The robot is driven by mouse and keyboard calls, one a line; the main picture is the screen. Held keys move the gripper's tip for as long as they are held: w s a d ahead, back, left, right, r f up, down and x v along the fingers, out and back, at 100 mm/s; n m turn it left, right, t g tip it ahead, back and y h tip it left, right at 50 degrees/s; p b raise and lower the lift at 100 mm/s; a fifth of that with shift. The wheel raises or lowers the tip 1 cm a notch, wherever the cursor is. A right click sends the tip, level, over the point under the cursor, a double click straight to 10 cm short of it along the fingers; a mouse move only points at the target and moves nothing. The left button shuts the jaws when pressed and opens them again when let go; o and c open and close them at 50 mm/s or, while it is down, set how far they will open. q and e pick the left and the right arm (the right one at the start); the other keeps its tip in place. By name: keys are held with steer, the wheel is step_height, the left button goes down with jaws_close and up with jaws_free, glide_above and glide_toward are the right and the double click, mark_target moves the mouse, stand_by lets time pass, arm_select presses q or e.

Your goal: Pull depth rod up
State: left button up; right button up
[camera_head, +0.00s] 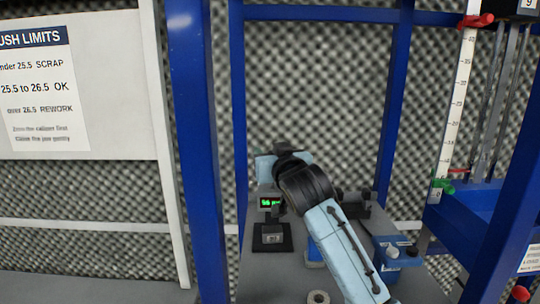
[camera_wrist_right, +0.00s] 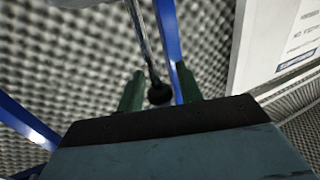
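In the right wrist view a thin grey rod (camera_wrist_right: 142,38) comes down from the top edge and ends in a round black knob (camera_wrist_right: 159,94). My right gripper (camera_wrist_right: 159,90) has its two green fingers on either side of the knob, with a gap visible on each side. I cannot tell how deep the knob sits between them. In the head view my right arm reaches in from the bottom, its light blue hand (camera_head: 266,165) behind the black wrist. Fingers, rod and knob are hidden there. My left gripper is not in view.
A small green-lit display (camera_head: 270,202) stands on a black base (camera_head: 271,238). A ring (camera_head: 318,297) lies near the front edge. A blue fixture (camera_head: 398,252) is right of my arm. Blue frame posts (camera_head: 197,140) flank the bench. A scale (camera_head: 458,85) with red and green clamps stands right.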

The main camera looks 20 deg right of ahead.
steer(key=shift+o, duration=0.5)
steer(key=shift+s, duration=0.55)
steer(key=s+b, duration=0.3)
steer(key=s, duration=0.9)
steer(key=shift+s+d, duration=0.15)
steer(key=shift+d, duration=0.1)
